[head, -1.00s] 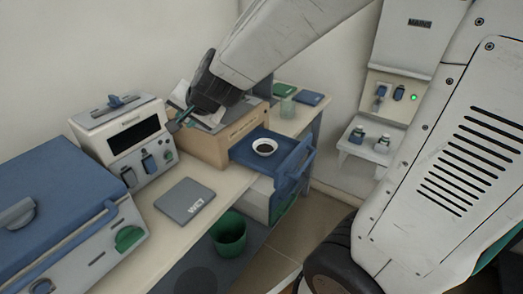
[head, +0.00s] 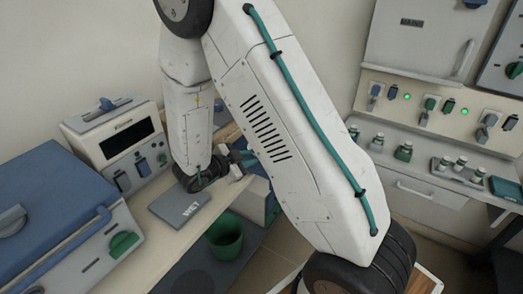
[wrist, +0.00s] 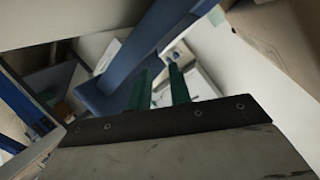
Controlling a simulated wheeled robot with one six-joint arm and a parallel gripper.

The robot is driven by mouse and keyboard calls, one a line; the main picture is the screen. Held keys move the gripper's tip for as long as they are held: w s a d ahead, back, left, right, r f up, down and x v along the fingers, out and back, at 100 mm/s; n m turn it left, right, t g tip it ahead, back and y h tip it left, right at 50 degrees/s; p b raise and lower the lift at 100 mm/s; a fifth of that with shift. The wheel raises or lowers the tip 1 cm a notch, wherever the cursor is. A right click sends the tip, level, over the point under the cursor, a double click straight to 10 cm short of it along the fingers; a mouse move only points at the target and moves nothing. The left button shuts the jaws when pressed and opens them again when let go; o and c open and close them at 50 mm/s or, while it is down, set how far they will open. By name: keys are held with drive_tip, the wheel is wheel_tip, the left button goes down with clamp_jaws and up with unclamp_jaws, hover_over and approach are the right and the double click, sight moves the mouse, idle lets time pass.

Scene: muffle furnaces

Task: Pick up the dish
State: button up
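The dish is not visible in the head view now; my arm covers the place where it stood in the pulled-out blue drawer. A strip of the blue drawer (head: 259,187) shows beside my arm. My gripper (head: 243,158) is low at that drawer, its fingers largely hidden in the head view. In the wrist view two green fingers of my gripper (wrist: 160,77) stand apart, with a gap between them and no dish recognisable there. Blue drawer parts (wrist: 128,62) cross the wrist view beside the left finger.
A grey pad marked WET (head: 180,207) lies on the bench left of my gripper. A white instrument (head: 122,140) and a blue-lidded unit (head: 45,195) stand farther left. A green bin (head: 225,236) is below. A shelf with several bottles (head: 404,151) is at right.

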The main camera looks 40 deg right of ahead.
sight(260, 161)
drive_tip(key=x, duration=0.6)
drive_tip(key=shift+w+d, duration=0.2)
drive_tip(key=shift+w, duration=0.05)
drive_tip(key=shift+c, duration=0.3)
clamp_jaws()
